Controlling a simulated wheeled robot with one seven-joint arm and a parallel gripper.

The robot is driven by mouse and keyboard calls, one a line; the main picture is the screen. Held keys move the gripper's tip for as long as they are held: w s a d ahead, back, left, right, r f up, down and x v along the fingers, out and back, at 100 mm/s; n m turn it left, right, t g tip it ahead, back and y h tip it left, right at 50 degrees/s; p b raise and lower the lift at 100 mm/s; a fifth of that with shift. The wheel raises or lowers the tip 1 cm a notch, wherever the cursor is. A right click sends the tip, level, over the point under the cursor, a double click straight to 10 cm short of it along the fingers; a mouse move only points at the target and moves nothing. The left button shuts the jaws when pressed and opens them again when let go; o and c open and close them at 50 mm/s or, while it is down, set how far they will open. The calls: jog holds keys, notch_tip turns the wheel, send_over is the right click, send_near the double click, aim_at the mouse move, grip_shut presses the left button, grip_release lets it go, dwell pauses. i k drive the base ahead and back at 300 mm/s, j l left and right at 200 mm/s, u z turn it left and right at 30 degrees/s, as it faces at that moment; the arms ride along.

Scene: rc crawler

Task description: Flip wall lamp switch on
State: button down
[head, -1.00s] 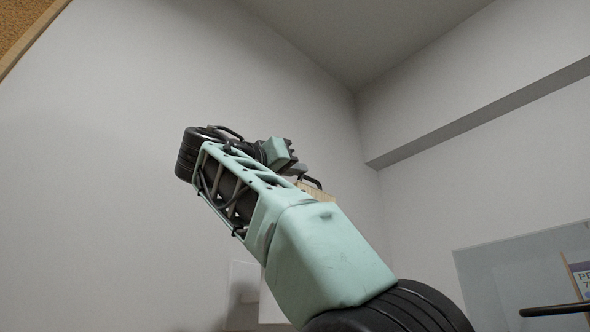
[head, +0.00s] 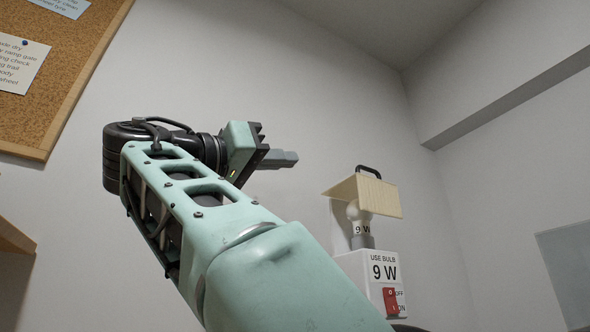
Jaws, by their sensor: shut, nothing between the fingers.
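The wall lamp (head: 365,195) is at right of centre in the head view, with a cream shade, a black handle on top and a white bulb (head: 358,212) marked 9 W. Its white box (head: 364,268) reads "USE BULB 9 W". A red rocker switch (head: 390,300) sits low on the box, with OFF marked above and ON below. The bulb looks unlit. My gripper (head: 294,159) is shut and empty, up and to the left of the lamp, pointing right and apart from it. The lower edge of the box is partly hidden by my arm.
A cork board (head: 45,75) with pinned notes hangs at the upper left. A wooden edge (head: 15,238) shows at the far left. A pale panel (head: 572,265) is on the right wall. The wall between gripper and lamp looks clear.

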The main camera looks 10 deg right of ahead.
aim_at(389, 294)
jog(key=k, duration=1)
